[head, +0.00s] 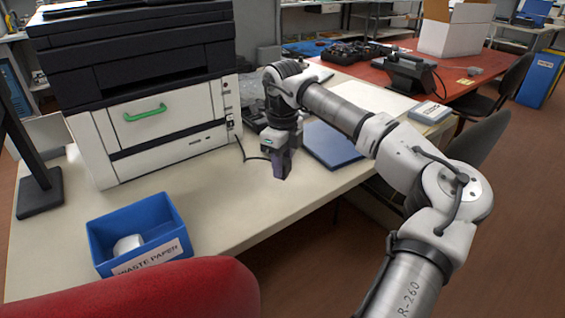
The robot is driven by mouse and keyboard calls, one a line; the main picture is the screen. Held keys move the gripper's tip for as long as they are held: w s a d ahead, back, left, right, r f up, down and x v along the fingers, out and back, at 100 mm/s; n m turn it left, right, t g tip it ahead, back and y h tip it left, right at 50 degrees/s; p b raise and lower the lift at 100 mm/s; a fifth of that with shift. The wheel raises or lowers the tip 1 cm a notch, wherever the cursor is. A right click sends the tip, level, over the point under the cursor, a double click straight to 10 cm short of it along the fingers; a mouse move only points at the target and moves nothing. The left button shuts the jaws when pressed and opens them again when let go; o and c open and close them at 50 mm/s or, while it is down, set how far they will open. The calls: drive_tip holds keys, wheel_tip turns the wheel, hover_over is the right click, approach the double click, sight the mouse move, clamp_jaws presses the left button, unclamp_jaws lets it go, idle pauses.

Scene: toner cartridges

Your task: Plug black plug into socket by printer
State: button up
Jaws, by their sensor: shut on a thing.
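My gripper (281,172) points down above the table, right of the printer (155,110). Its dark fingers are shut; the plug itself is hidden or too small to make out between them. A thin black cord (243,154) runs from near the printer's right front corner to the gripper. The printer is white below and black on top, with a green handle (145,112) on its front. Small dark fittings (228,115) show at its right front edge; I cannot tell whether one is the socket.
A blue waste paper bin (138,240) holds a white crumpled piece at the front left. A blue folder (333,145) lies behind my gripper. A red chair back (150,292) stands at the table's front edge. The tabletop between bin and gripper is clear.

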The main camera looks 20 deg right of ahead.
drive_tip(key=shift+r, duration=0.1)
drive_tip(key=shift+r+p, duration=1.65)
drive_tip(key=shift+r, duration=0.3)
